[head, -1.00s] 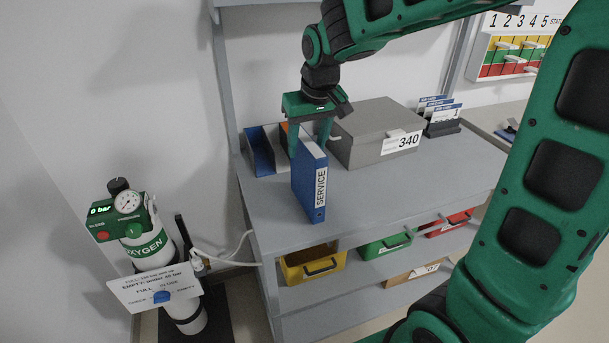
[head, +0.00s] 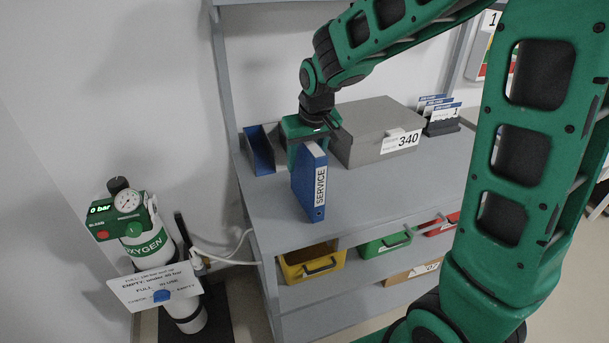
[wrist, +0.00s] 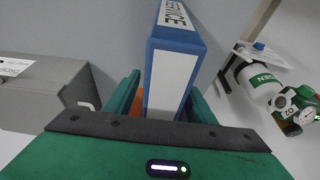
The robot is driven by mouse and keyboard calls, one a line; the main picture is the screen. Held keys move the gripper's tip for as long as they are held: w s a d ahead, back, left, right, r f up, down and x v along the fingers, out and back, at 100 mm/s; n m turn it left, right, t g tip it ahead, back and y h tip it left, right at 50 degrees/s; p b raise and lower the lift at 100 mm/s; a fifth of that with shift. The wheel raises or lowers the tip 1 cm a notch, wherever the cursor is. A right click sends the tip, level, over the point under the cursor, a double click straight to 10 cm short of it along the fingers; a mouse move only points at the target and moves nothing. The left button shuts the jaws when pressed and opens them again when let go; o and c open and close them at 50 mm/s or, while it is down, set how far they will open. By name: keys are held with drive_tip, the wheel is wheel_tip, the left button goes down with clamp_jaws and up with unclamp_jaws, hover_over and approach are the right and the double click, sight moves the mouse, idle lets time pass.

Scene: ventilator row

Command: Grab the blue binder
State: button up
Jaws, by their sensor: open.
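The blue binder (head: 308,186), with a white SERVICE label on its spine, stands upright on the grey shelf top near the front left. My gripper (head: 308,150) is lowered at the binder's far upper edge, partly hidden behind it in the head view. In the wrist view the binder (wrist: 172,65) lies between the two green fingers of my gripper (wrist: 160,97), one on each side. The jaws are open, with a gap visible on the left side. Whether a finger touches the binder on the right, I cannot tell.
A grey box (head: 375,131) marked 340 stands to the right, close to my gripper. A blue holder (head: 259,150) stands behind left. The oxygen cylinder (head: 150,245) is left of the shelf unit. The shelf top in front of the box is clear.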

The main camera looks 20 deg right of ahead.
drive_tip(key=shift+f, duration=0.2)
idle(0.5)
clamp_jaws()
drive_tip(key=shift+r, duration=0.1)
